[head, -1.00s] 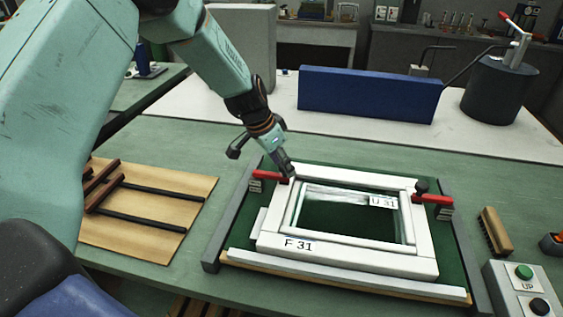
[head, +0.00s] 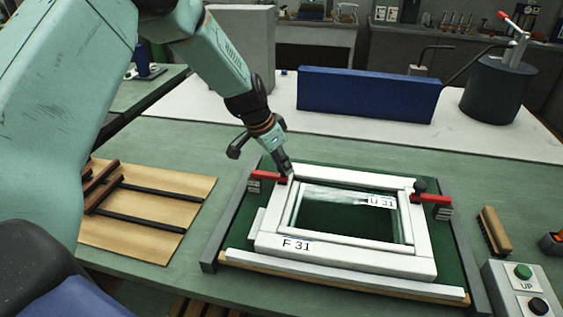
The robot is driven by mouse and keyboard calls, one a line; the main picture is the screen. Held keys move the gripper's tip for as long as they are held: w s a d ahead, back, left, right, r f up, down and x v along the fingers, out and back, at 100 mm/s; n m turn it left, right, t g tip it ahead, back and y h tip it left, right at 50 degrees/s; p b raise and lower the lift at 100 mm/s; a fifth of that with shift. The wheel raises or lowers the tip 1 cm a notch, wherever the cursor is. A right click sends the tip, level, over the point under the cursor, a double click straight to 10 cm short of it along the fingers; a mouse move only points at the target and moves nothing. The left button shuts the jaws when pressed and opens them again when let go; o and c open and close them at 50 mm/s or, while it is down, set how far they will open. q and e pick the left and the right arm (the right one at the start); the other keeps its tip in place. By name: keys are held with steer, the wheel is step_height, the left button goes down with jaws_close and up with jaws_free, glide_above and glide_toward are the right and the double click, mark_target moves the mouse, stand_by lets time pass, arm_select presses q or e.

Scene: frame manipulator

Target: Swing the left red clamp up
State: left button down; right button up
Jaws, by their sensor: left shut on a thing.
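The left red clamp (head: 265,175) lies flat, its red arm reaching from a block on the left rail onto the top left corner of the white frame (head: 345,263). My left gripper (head: 287,174) is shut on the inner end of this clamp, and its fingers hide that end. The right red clamp (head: 432,199) also lies flat, with a dark knob at the frame's top right corner. The white frame lies on the green bed and bears the labels F 31 and U 31. My right gripper is not in view.
A grey rail (head: 233,215) borders the bed on the left. A wooden board (head: 150,236) with dark bars lies further left. A brush (head: 495,231) and a button box (head: 517,287) are at the right. A long blue block (head: 367,94) stands behind.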

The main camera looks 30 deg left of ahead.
mark_target(258, 174)
arm_select(q)
steer(key=shift+s+f+b, duration=0.15)
steer(key=shift+b, duration=0.25)
steer(key=a+r+t+h+b, duration=0.1)
steer(key=a+h+b, duration=0.1)
steer(key=b, duration=0.3)
steer(key=s+a+n+h+b, duration=0.1)
steer(key=a+h+b, duration=0.1)
steer(key=b, duration=0.4)
steer(key=a+r+t+h+b, duration=0.1)
steer(key=a+h+b, duration=0.1)
steer(key=h+b, duration=0.2)
steer(key=shift+s+r+t+b, duration=0.3)
steer(key=shift+b, duration=0.6)
steer(key=a+n+t+h+b, duration=0.1)
steer(key=a+t+h+b, duration=0.1)
steer(key=b, duration=0.6)
steer(key=s+a+f+n+t+h+b, duration=0.1)
steer(key=a+h+b, duration=0.3)
steer(key=b, duration=0.5)
steer(key=shift+s+a+f+n+t+h+b, duration=0.35)
steer(key=shift+t+h, duration=0.35)
steer(key=shift+h, duration=0.4)
steer(key=shift+r, duration=0.15)
steer(key=c, duration=1.4)
jaws_free()
steer(key=o, duration=0.4)
steer(key=shift+a+r, duration=0.15)
steer(key=shift+r, duration=0.05)
steer(key=v, duration=1.2)
